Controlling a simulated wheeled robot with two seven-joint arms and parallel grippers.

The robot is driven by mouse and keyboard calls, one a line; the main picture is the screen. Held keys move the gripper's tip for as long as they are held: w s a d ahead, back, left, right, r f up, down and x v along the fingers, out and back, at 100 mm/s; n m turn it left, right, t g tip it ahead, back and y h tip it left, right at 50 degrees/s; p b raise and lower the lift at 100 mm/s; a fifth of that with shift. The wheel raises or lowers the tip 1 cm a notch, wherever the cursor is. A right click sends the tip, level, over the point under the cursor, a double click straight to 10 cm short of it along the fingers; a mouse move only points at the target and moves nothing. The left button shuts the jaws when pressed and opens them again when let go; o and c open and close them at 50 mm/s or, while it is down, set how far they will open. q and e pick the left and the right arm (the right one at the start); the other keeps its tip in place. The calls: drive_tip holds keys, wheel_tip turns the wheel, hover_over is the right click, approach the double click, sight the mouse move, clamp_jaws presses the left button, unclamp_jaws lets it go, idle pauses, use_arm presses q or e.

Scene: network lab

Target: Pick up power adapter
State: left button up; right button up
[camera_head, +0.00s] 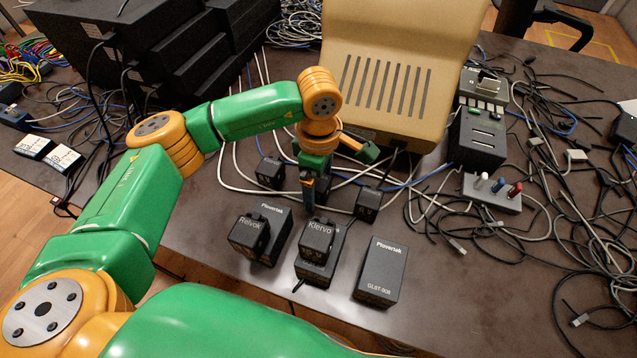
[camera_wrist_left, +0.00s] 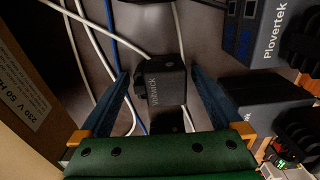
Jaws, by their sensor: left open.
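Several black power adapters lie on the dark table. One small black adapter (camera_wrist_left: 166,80) with white lettering shows in the left wrist view, in the gap between the two blue fingers, with space on both sides. Another adapter (camera_head: 270,172) is left of the gripper. My right gripper is out of view.
In front stand boxes with adapters marked Relivox (camera_head: 252,233) and Klervo (camera_head: 318,238), and a plain Plovertek box (camera_head: 381,271). The beige monitor (camera_head: 390,75) stands behind. White and blue cables run under the gripper; tangled cables (camera_head: 560,200) cover the right side.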

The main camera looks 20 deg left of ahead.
use_arm(q)
drive_tip(key=c, duration=1.5)
